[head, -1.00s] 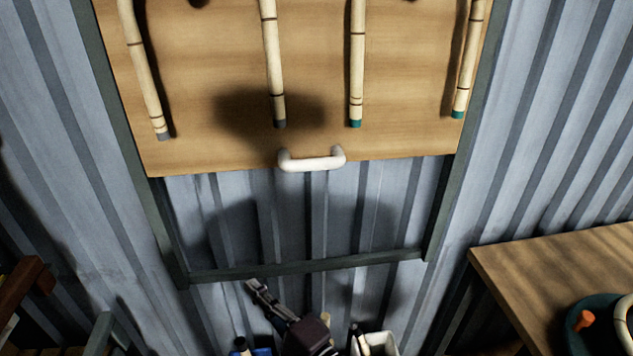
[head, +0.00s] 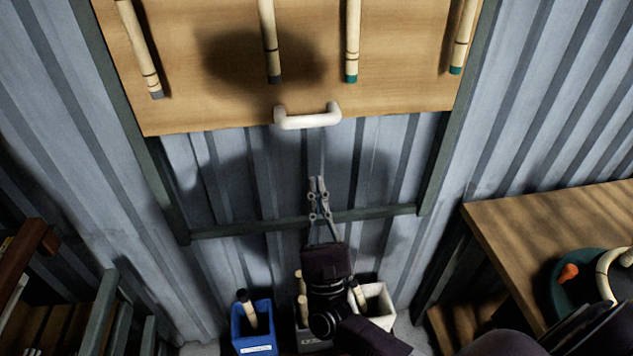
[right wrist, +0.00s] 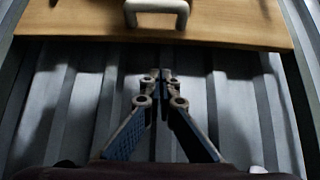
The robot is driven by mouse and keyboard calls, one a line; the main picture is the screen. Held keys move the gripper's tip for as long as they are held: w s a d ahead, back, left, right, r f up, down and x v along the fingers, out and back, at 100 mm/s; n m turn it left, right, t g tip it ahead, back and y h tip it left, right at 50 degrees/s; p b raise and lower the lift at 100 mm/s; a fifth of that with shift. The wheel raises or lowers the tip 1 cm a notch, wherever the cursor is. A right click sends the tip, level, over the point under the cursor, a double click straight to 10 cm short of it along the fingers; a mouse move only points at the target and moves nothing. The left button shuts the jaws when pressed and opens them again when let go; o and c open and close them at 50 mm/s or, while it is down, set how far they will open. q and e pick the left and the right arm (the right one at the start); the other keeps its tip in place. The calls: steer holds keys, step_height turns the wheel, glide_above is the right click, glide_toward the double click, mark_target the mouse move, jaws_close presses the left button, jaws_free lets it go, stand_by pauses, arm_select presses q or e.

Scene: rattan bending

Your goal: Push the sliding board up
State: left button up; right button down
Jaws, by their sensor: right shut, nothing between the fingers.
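The sliding board (head: 200,60) is a wooden panel in a dark green frame (head: 310,222), with bamboo pieces fixed on it. A white handle (head: 307,119) sits at its lower edge. The board is raised, and bare corrugated wall shows between its lower edge and the frame's bottom bar. My right gripper (head: 317,182) is shut and empty, below the handle and apart from it in the picture. In the right wrist view the gripper (right wrist: 160,74) points toward the board (right wrist: 235,22), with the handle (right wrist: 157,7) just beyond the fingertips. My left gripper is not in view.
A blue bin (head: 253,328) and a white bin (head: 372,303) with bamboo pieces stand below the frame. A wooden table (head: 520,235) with a dark green round tray is at the right. A wooden rack (head: 65,325) is at the lower left.

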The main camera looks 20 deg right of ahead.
steer(key=w+d+r+p, duration=0.1)
steer(key=w+r+p, duration=0.3)
steer(key=r, duration=0.4)
steer(key=shift+w+d+r+p, duration=0.15)
steer(key=shift+w+r+p, duration=0.2)
steer(key=shift+p, duration=0.45)
steer(key=shift+r, duration=0.15)
